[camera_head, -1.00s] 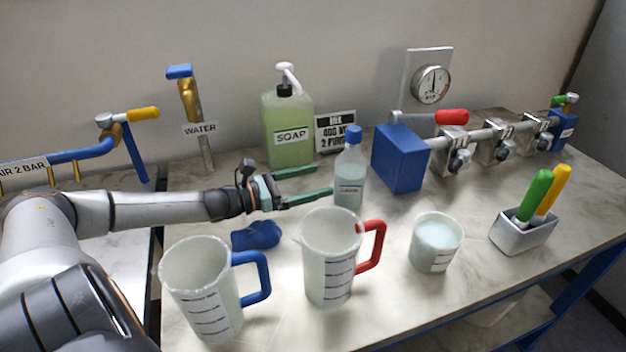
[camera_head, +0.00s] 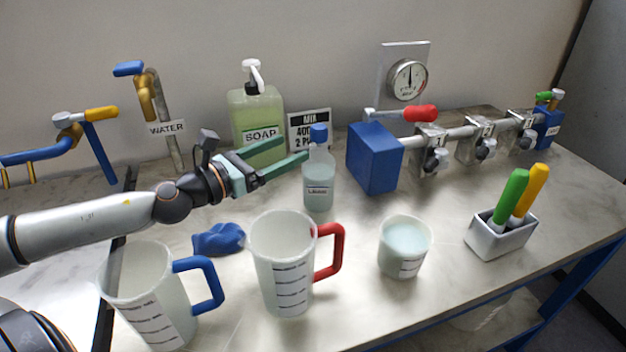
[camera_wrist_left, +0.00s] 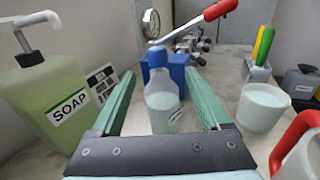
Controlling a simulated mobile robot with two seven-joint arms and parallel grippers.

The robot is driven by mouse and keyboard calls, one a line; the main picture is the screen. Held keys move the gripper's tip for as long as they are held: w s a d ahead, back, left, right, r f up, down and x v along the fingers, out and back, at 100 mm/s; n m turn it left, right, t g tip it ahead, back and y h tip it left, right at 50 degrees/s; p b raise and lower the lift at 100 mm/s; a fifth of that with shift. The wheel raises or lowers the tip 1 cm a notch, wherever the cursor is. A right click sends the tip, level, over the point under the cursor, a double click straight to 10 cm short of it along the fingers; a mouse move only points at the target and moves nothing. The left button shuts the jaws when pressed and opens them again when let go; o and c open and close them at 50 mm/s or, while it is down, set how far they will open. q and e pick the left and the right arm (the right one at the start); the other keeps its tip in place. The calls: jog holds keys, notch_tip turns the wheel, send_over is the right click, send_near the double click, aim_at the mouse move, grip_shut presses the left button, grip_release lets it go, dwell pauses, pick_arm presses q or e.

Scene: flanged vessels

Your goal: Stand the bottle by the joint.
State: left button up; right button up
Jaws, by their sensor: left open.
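The bottle (camera_head: 318,188) is clear with pale liquid, a white label and a blue cap. It stands upright on the bench, left of the blue block at the pipe's end. My right gripper is not in view.
A soap dispenser (camera_head: 257,125) and a sign (camera_head: 308,130) stand behind. A blue cloth (camera_head: 218,239) lies left. Bench is clear between block and beaker.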

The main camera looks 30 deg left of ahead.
aim_at(313, 135)
pick_arm(q)
jog(key=shift+b+x, duration=0.65)
jog(key=shift+x, duration=0.55)
jog(key=shift+w+r+p, duration=0.3)
jog(key=shift+r+p, duration=0.05)
jog(key=shift+p, duration=0.2)
jog(key=shift+w+d+p, duration=0.2)
jog(key=shift+w+p, duration=0.4)
jog(key=shift+w+d, duration=0.2)
jog(key=shift+w, duration=0.1)
jog(key=shift+p+x, duration=0.65)
jog(key=shift+x, duration=0.15)
jog(key=shift+w+d+f, duration=0.15)
jog(key=shift+w, duration=0.3)
jog(key=shift+w+d+p, duration=0.1)
jog(key=shift+w+p, duration=0.2)
jog(key=shift+p, duration=0.1)
jog(key=p+x, duration=0.1)
jog(key=x, duration=0.2)
jog(key=shift+w, duration=0.2)
jog(key=shift+w+d, duration=0.1)
jog(key=shift+w, duration=0.4)
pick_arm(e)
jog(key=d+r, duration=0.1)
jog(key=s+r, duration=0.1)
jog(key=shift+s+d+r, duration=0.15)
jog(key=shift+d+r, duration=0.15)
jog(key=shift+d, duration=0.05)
